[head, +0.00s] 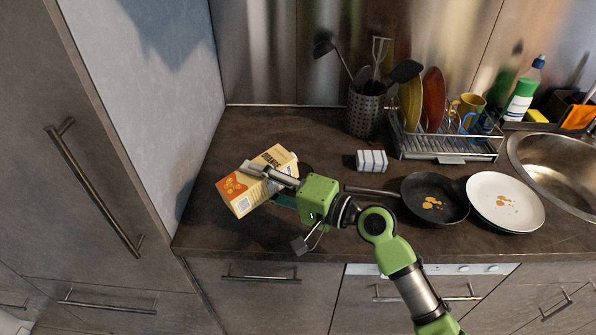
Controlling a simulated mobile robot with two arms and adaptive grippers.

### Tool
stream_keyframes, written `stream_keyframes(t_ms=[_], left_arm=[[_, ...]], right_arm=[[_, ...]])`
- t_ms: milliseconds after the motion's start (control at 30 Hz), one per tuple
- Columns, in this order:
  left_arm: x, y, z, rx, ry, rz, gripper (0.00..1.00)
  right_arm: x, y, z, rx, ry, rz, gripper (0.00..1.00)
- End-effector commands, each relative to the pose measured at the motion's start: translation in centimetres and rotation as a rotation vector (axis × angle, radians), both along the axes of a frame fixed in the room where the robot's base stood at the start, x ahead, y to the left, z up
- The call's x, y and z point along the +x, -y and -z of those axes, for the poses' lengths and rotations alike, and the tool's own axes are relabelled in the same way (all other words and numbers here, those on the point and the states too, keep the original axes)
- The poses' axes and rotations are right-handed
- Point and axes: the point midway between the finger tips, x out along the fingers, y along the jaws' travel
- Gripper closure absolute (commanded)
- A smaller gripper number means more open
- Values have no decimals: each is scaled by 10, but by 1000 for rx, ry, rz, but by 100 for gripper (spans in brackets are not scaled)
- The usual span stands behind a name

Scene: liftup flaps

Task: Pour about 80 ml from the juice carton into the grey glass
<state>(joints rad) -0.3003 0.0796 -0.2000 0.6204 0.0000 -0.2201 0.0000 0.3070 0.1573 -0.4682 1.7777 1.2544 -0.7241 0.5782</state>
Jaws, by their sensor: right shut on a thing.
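The juice carton (238,194) is orange and cream. It lies strongly tilted over the left part of the counter, its base end toward the lower left and its top toward the upper right. My right gripper (254,174) is shut on the carton, with one finger across its upper face. Whether the carton touches the counter I cannot tell. No juice stream shows. My left gripper is not in view.
A dark pan (418,189) and a white plate (487,187), both with food scraps, are at right. A side wall (163,70) bounds the left.

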Motion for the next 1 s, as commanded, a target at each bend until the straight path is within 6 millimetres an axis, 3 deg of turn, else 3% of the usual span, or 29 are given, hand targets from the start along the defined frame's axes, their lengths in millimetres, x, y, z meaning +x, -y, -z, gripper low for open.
stream_keyframes(t_ms=[1000], left_arm=[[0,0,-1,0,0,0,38]], right_arm=[[-8,-8,-6,35,-26,1,90]])
